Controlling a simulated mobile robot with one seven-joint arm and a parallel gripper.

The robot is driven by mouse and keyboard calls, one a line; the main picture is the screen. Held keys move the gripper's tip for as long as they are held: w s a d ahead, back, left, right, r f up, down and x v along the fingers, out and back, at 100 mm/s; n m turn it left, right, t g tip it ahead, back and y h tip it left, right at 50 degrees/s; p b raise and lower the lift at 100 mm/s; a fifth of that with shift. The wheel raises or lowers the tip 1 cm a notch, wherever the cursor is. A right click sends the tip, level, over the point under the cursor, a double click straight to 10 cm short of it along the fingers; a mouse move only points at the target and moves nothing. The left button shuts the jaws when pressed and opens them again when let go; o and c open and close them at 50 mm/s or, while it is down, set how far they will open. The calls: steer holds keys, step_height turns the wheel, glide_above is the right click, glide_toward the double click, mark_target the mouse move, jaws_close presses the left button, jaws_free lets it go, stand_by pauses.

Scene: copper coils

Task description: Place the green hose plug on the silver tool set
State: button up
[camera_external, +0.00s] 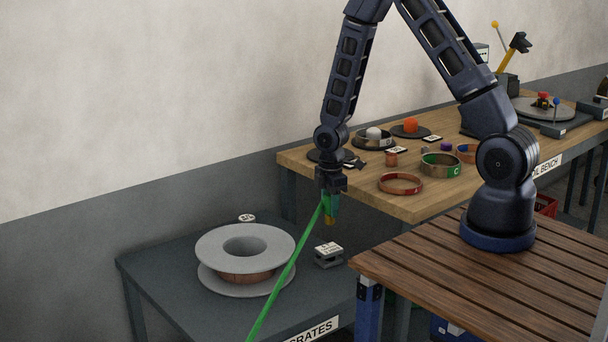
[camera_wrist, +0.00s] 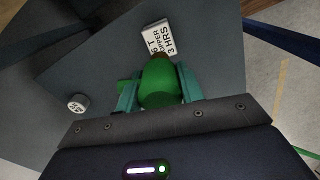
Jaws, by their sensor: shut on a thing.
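The green hose plug (camera_external: 332,208) hangs from my gripper (camera_external: 331,188), above the dark table at the lower left. In the wrist view the plug (camera_wrist: 160,82) is between the two green fingers of my gripper (camera_wrist: 160,90), which are shut on it. A yellowish tip shows at the plug's lower end. A long green hose-like strip (camera_external: 287,268) runs from near the plug down to the lower left. I cannot tell for sure which thing is the silver tool set.
The dark table (camera_external: 165,290) holds a large grey spool (camera_external: 270,235) with copper winding and a labelled grey block (camera_external: 328,255). The wooden bench (camera_external: 450,198) behind carries several coils, including a red ring (camera_external: 400,184), and dark discs. A slatted wooden table (camera_external: 420,265) bears my base.

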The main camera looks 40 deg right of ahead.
steer(key=shift+f, duration=3.9)
steer(key=o, duration=1.1)
steer(key=shift+f, duration=0.1)
steer(key=shift+c, duration=0.2)
